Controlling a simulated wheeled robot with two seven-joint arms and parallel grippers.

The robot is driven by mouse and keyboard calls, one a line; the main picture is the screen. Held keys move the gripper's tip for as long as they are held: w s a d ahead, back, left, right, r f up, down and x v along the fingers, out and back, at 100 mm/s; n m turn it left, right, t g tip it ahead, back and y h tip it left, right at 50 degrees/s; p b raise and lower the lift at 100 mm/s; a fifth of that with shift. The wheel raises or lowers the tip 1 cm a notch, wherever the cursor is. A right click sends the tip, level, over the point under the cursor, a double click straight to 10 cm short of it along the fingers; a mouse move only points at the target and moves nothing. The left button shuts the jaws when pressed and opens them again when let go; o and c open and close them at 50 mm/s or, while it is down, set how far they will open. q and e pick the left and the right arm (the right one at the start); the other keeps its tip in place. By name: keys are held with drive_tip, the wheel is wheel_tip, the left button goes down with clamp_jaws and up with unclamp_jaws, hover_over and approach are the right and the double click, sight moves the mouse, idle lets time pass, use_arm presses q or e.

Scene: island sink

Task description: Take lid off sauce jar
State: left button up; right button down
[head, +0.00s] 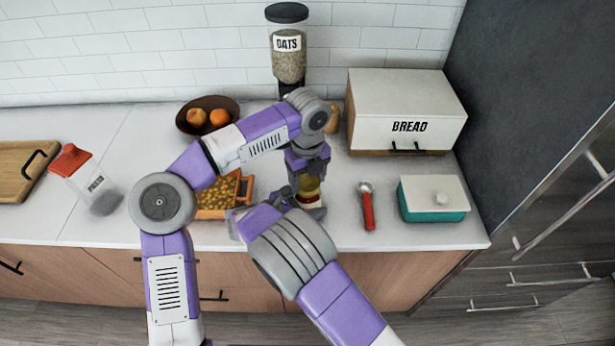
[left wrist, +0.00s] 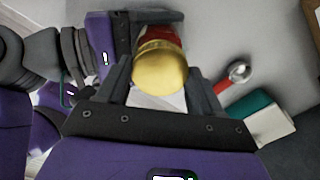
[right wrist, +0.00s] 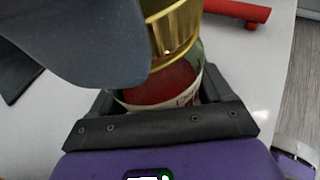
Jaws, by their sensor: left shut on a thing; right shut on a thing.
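The sauce jar (head: 308,203), glass with red sauce and a pale label, stands on the counter, partly hidden by my arms. Its gold lid (head: 309,185) is at its top; I cannot tell whether a gap lies between them. My left gripper (head: 309,178) comes down from above and is shut on the lid, which shows between its fingers in the left wrist view (left wrist: 160,68). My right gripper (right wrist: 160,95) is shut around the jar's body from the side, below the lid (right wrist: 172,30).
An orange container of food (head: 222,197) stands left of the jar. A red-handled utensil (head: 368,208) and a teal dish with a white lid (head: 434,198) are to the right. A bread box (head: 405,110), an oats dispenser (head: 288,55) and a fruit bowl (head: 207,112) stand behind.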

use_arm(q)
drive_tip(key=n, duration=0.6)
drive_tip(key=shift+r+n, duration=0.1)
drive_tip(key=shift+n, duration=0.2)
drive_tip(key=n, duration=1.5)
drive_tip(key=shift+n, duration=0.3)
drive_tip(key=shift+r, duration=0.15)
drive_tip(key=shift+r, duration=0.95)
